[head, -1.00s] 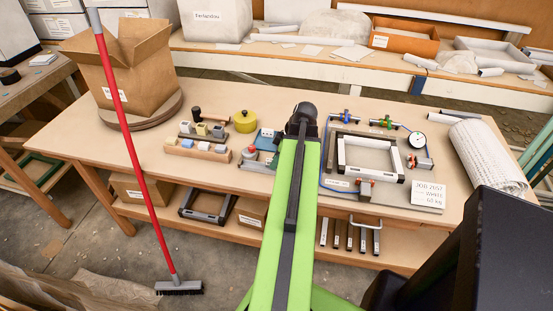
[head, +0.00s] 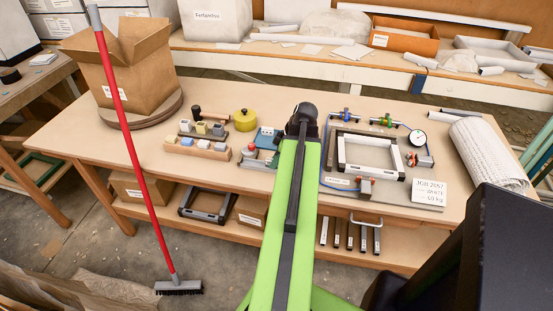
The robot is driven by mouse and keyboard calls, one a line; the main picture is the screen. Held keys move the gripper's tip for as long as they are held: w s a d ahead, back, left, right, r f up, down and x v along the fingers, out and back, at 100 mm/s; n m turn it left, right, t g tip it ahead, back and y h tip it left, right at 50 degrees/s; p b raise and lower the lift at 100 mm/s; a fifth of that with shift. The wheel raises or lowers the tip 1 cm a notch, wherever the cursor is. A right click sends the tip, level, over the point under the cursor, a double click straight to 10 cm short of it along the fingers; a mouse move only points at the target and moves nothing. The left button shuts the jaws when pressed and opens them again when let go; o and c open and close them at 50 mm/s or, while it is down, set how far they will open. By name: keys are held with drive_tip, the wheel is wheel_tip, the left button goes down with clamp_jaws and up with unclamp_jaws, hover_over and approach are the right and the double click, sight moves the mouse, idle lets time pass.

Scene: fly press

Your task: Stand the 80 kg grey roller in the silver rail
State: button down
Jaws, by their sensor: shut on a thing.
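A silver-grey rail (head: 209,136) with dark ends lies left of the middle of the bench, with a few small block-like rollers standing along it. A grey one (head: 218,130) stands near its right end; I cannot tell if it is the 80 kg roller, as no weight marks are legible. In front of it a wooden rack (head: 197,151) holds several pale and blue pieces. My green arm reaches out over the bench to the right of these. My gripper is hidden behind the arm's black end joint, so neither its jaws nor anything in them shows.
A yellow round tin (head: 245,120) stands behind the rail. A pale frame (head: 398,158), dial gauge (head: 418,138) and card (head: 429,192) lie right. An open carton (head: 124,70) and red-handled broom (head: 123,125) stand left.

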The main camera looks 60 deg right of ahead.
drive_tip(key=shift+s+a+f+b, duration=0.3)
drive_tip(key=shift+s+a+f, duration=0.05)
drive_tip(key=shift+f, duration=0.15)
drive_tip(key=c, duration=1.4)
unclamp_jaws()
drive_tip(key=shift+c, duration=1.1)
drive_tip(key=shift+w+d+r+p, duration=0.2)
drive_tip(key=shift+r+p, duration=0.55)
drive_tip(key=shift+p, duration=0.35)
wheel_tip(320, 180, up, 6)
drive_tip(key=p, duration=0.5)
drive_tip(key=shift+d+f+p, duration=0.15)
drive_tip(key=shift+p, duration=0.15)
drive_tip(key=shift+f, duration=0.1)
